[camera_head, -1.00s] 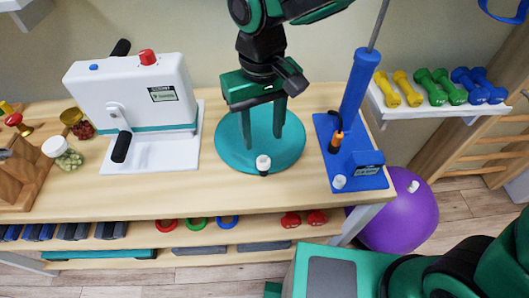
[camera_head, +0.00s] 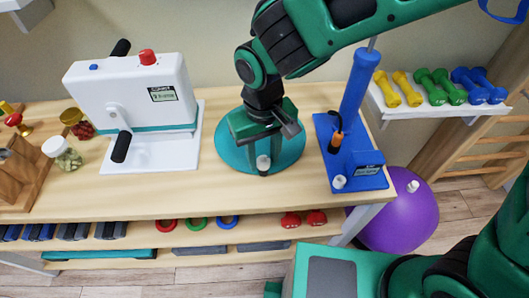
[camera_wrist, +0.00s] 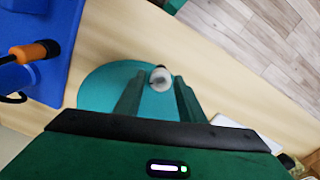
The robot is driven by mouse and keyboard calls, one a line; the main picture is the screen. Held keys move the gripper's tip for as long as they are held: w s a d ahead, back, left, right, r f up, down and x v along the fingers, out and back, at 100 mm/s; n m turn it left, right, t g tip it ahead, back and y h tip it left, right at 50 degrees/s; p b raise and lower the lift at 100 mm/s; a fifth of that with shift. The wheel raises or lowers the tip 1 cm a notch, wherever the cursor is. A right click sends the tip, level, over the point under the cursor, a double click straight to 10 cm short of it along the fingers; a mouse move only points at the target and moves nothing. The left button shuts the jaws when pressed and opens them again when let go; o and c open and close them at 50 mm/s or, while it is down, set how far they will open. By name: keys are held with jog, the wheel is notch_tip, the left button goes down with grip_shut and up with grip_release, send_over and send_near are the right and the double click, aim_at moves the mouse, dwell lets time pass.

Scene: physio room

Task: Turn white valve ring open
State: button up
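A small upright piece with a white ring-like top (camera_head: 263,163) and a dark base stands near the front edge of the round teal mat (camera_head: 226,154). It also shows in the wrist view (camera_wrist: 161,78), where its top looks round with a grey centre. I take it for the white valve ring. My gripper (camera_head: 263,150) points down just above and behind it. In the wrist view my gripper (camera_wrist: 160,82) is open, with one finger on either side of the piece. A narrow gap shows at each side; whether the fingertips reach down around it is unclear.
A blue pump (camera_head: 360,90) with an orange-tipped hose (camera_head: 337,140) stands right of the mat. A white crank machine (camera_head: 135,95) stands left. Jars (camera_head: 62,152) are further left. The table's front edge is close; a purple ball (camera_head: 405,215) lies below right.

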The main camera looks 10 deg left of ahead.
jog(key=c, duration=0.7)
jog(key=shift+o, duration=0.2)
jog(key=shift+n, duration=2.3)
jog(key=o, duration=1)
jog(key=shift+d, duration=0.1)
